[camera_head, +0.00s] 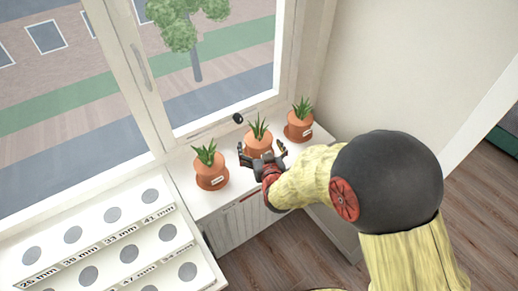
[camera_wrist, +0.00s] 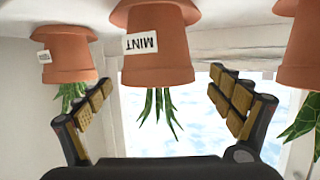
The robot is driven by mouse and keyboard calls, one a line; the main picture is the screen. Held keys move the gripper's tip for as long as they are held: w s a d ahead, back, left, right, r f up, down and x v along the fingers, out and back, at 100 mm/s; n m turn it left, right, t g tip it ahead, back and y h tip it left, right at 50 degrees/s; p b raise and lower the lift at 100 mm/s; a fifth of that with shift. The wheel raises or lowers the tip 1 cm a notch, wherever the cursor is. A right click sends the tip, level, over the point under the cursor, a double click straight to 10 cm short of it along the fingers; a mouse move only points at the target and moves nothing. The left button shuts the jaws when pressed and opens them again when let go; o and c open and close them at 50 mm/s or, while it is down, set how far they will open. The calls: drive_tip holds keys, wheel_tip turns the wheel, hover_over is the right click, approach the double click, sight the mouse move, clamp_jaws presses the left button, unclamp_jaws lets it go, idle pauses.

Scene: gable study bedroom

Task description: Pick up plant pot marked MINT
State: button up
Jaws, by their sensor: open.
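The plant pot marked MINT (camera_wrist: 160,55) is terracotta with a white label and green spiky leaves. It appears upside down near the top middle of the wrist view. In the head view it is the middle pot (camera_head: 258,146) of three on the white sill, partly hidden by my gripper (camera_head: 262,155). My gripper also shows in the wrist view (camera_wrist: 160,85), open and empty. Its fingers are spread to either side of the MINT pot's place in the picture. I cannot tell whether they reach around it, and I see no clear contact.
Similar pots stand on the left (camera_head: 211,174) and right (camera_head: 299,128) of the sill (camera_head: 205,201), close beside the middle one. The window (camera_head: 222,60) is behind them. A white rack with sized round holes (camera_head: 105,236) is at lower left. A small black object (camera_head: 238,118) is by the window frame.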

sight(256, 134)
drive_tip(key=b+x, duration=0.1)
drive_tip(key=x, duration=0.3)
drive_tip(key=shift+w+d, duration=0.1)
drive_tip(key=shift+w, duration=0.1)
drive_tip(key=shift+c, duration=0.7)
drive_tip(key=c, duration=2)
drive_tip(key=shift+r, duration=0.1)
